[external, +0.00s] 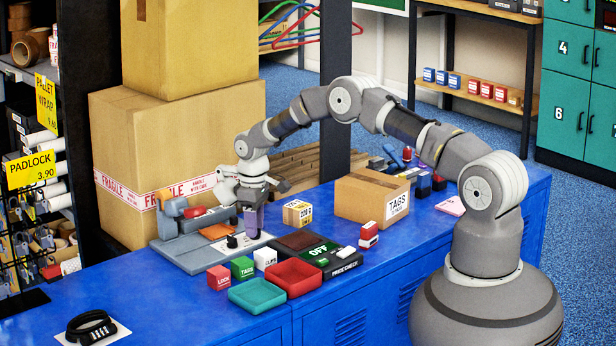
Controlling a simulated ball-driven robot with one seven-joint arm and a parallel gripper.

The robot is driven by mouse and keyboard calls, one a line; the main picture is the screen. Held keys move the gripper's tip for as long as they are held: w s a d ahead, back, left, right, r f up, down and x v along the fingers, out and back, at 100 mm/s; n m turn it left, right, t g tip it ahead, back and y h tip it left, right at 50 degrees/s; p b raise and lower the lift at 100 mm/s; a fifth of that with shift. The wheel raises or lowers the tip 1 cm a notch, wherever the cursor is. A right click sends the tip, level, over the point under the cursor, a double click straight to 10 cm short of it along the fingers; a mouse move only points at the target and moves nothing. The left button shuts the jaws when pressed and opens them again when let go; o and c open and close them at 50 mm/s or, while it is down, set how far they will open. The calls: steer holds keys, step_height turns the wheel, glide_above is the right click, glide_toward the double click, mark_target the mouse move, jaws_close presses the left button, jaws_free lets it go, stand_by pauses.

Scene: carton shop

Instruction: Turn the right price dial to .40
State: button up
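A grey device with a flat base (180,256) and an orange pad (216,231) stands on the blue counter. A small black knob (232,241) is upright on the white plate (258,240) at its right end. My gripper (251,231) points down over this plate, just right of the knob. A greyish-purple shape shows at its fingertips; I cannot tell whether it is the fingers or a held part. No second dial is clearly visible; the gripper may hide it. Dial numbers are too small to read.
Red, green and white small boxes (243,267), a teal tray (257,295) and a red tray (293,277) stand in front. Large cartons (160,150) rise behind the arm.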

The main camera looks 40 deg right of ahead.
step_height(320, 180, up, 8)
steer(key=p, duration=0.2)
steer(key=shift+f+p, duration=0.15)
steer(key=shift+p, duration=0.25)
